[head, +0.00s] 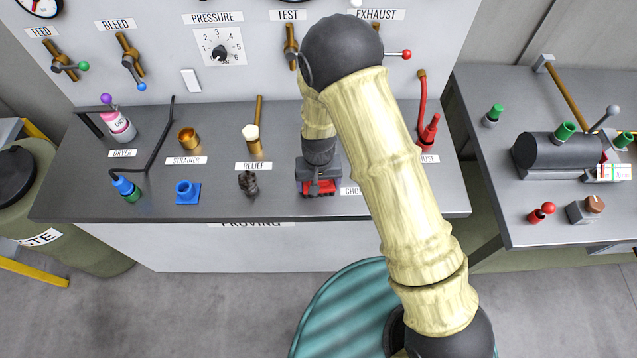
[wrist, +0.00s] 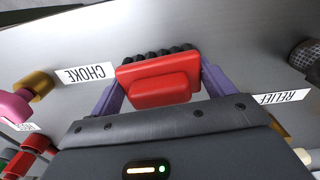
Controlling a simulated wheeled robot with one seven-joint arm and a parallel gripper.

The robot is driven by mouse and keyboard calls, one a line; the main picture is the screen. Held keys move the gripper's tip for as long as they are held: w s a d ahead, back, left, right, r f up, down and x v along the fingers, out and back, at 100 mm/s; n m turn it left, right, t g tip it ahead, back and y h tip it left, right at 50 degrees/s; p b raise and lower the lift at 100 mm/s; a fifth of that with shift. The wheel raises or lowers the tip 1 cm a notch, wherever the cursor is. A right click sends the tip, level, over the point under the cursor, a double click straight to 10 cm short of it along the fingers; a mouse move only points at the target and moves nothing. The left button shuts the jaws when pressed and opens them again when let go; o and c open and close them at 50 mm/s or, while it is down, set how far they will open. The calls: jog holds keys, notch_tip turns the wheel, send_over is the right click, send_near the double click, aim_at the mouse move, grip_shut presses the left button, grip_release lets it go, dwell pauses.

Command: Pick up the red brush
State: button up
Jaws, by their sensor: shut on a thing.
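The red brush (wrist: 160,82) has a red block body with dark bristles along its far edge in the wrist view. My gripper (wrist: 158,92) has its two purple fingers on either side of the brush, shut on it. In the head view the red brush (head: 318,188) shows below my gripper (head: 319,184), over the grey bench top between the RELIEF and CHOKE labels. My arm hides part of it there. I cannot tell whether the brush touches the bench.
A dark knobbed fitting (head: 249,183) stands to the left, near a blue square fitting (head: 187,191) and a brass strainer (head: 188,138). A red bottle-shaped part (head: 429,131) stands to the right. The upright panel (head: 260,65) with levers rises behind. The bench front edge is mostly clear.

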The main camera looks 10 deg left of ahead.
jog(key=shift+r, duration=0.15)
notch_tip(320, 180, up, 10)
jog(key=shift+f+b, duration=0.1)
jog(key=shift+b, duration=1.1)
jog(key=o, duration=0.4)
jog(key=shift+c, duration=1.3)
jog(key=shift+f, duration=0.1)
